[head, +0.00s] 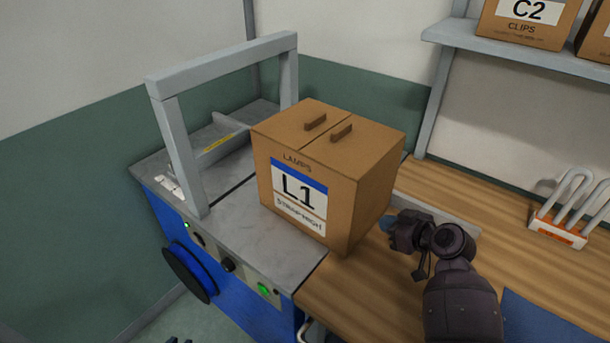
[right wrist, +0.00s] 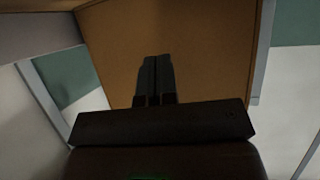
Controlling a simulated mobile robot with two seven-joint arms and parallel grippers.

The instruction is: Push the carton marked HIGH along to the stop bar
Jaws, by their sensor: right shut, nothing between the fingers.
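The brown carton (head: 340,205) has a white and blue label reading L1, with a smaller line that seems to read STRAP HIGH. It stands upright, partly over the grey machine top and partly at the wooden bench's edge. The grey stop bar (head: 215,148), with a yellow sticker, is behind the arch, apart from the carton. My right gripper (head: 387,226) is shut and empty at the carton's right side. In the right wrist view its fingers (right wrist: 155,80) point at the carton's face (right wrist: 205,60); contact is unclear.
A grey arch (head: 180,155) spans the blue machine (head: 215,270), left of the carton. A low grey rail (head: 435,207) runs behind my right gripper. A white rack with an orange label (head: 557,232) stands on the bench (head: 350,300). A shelf (head: 520,52) holds cartons.

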